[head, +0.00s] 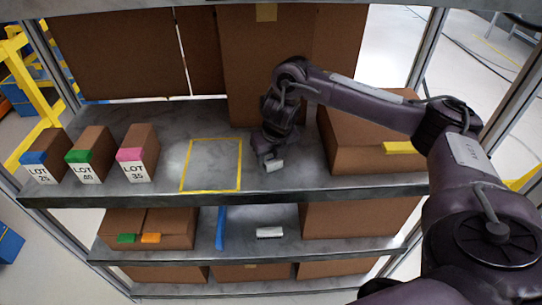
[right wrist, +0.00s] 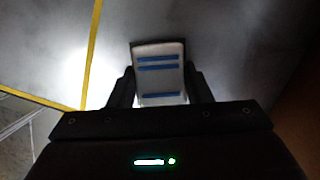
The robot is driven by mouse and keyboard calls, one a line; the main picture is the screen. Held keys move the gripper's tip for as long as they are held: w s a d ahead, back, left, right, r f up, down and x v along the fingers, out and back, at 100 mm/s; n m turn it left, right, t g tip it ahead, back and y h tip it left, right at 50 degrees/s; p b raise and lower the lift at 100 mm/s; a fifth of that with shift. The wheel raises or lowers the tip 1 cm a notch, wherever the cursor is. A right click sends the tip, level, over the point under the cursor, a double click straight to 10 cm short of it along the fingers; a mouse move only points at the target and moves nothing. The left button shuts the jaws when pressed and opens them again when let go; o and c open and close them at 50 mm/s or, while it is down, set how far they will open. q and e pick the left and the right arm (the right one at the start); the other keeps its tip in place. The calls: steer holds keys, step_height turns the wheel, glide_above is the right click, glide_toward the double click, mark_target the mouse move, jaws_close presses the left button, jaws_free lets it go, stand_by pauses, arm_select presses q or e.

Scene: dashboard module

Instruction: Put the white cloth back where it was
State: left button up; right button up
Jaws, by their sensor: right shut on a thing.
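The white cloth (right wrist: 158,72) looks like a small folded pad with blue stripes in the right wrist view. My right gripper (right wrist: 160,90) is shut on it, with one dark finger on each side. In the head view the white cloth (head: 274,165) shows under my right gripper (head: 269,157), at the upper shelf's surface, right of a yellow taped square (head: 240,178). I cannot tell whether the cloth touches the shelf. The taped square is empty. My left gripper is not in view.
Three cartons with blue, green and pink lot labels (head: 88,160) stand left on the upper shelf (head: 310,183). A large carton (head: 350,158) stands close on the right. The lower shelf holds cartons, a blue strip (head: 220,228) and a white item (head: 270,232).

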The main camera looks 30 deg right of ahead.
mark_target(274, 160)
steer(key=o, duration=0.5)
steer(key=shift+f, duration=0.1)
steer(key=o, duration=0.5)
steer(key=p+v, duration=0.3)
steer(key=v, duration=0.4)
steer(key=shift+w, duration=0.1)
steer(key=shift+r, duration=0.45)
